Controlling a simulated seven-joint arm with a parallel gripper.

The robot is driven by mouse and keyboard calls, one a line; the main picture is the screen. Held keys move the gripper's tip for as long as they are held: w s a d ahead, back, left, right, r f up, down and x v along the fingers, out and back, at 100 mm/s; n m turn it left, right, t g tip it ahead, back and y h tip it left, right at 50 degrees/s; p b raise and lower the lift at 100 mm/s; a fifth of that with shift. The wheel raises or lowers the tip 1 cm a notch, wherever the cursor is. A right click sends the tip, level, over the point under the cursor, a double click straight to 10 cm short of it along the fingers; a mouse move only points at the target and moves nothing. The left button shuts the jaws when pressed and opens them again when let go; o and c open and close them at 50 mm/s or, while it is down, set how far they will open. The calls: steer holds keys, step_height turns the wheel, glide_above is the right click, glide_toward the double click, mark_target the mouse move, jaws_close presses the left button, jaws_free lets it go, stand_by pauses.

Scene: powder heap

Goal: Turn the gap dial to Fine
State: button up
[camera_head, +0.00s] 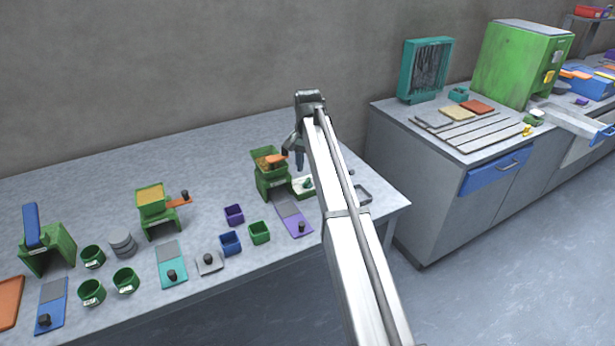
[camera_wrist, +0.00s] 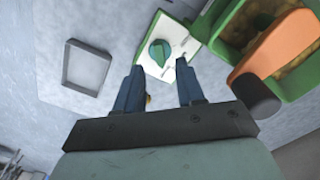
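The gap dial (camera_wrist: 160,51) is a round green knob on a white plate (camera_wrist: 184,42) with small markings, too small to read. In the head view the dial (camera_head: 307,183) sits low beside the green mill (camera_head: 268,188), partly hidden by my arm. My gripper (camera_wrist: 156,62) is open; its two dark blue fingers point toward the dial, one to each side of it in the wrist view. They look apart from it, and I cannot tell how far above it they are. In the head view my gripper (camera_head: 299,165) hangs over the dial's plate.
An orange lever with a dark knob (camera_wrist: 259,95) sticks out close to my right finger. An empty grey tray (camera_wrist: 88,67) lies to the left in the wrist view. A purple board (camera_head: 292,217), a second hopper mill (camera_head: 152,200) and several cups stand left of my arm.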

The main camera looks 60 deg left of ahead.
mark_target(308, 180)
steer(key=shift+f, duration=2.15)
steer(key=shift+c, duration=0.2)
jaws_close()
